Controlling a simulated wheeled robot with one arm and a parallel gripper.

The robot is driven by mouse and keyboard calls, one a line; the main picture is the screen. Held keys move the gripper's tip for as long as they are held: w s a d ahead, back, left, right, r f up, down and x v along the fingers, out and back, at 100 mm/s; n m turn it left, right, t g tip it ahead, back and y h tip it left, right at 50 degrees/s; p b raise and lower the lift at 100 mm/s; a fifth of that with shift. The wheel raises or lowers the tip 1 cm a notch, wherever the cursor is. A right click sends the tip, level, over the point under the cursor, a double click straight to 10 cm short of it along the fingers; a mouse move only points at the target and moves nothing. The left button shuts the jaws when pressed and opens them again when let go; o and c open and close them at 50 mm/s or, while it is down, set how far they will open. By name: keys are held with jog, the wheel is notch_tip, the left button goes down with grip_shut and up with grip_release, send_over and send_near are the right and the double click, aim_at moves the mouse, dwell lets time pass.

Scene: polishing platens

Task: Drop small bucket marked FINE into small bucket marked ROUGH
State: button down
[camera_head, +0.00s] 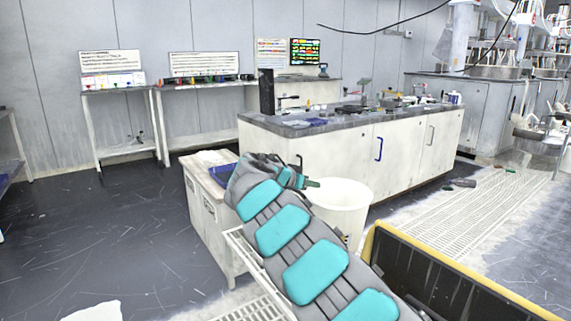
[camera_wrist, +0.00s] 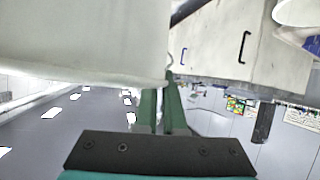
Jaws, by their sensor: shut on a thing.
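A white bucket (camera_head: 342,207) is upright beyond my arm in the head view, its lower part hidden by the arm. My gripper (camera_head: 311,183) has its green fingers at the bucket's left rim. In the wrist view the fingers (camera_wrist: 166,88) are shut on the edge of the large pale wall of this bucket (camera_wrist: 80,40). No mark on it is readable, so I cannot tell whether it is FINE or ROUGH. I cannot make out a second bucket for certain; a curved white rim (camera_wrist: 297,12) shows at the wrist view's top right corner.
A white cabinet (camera_head: 205,208) with a blue tray (camera_head: 222,174) stands left of my gripper. A long white counter with a dark top (camera_head: 335,125) stands behind the bucket. A yellow-edged dark bin (camera_head: 440,275) is at lower right. The dark floor at left is open.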

aim_at(313, 194)
jog(key=shift+f, duration=1.6)
jog(key=c, duration=0.9)
grip_release()
jog(key=b+v, duration=0.1)
jog(key=v, duration=0.6)
jog(key=shift+s+a+r, duration=0.2)
jog(key=shift+s+a, duration=0.05)
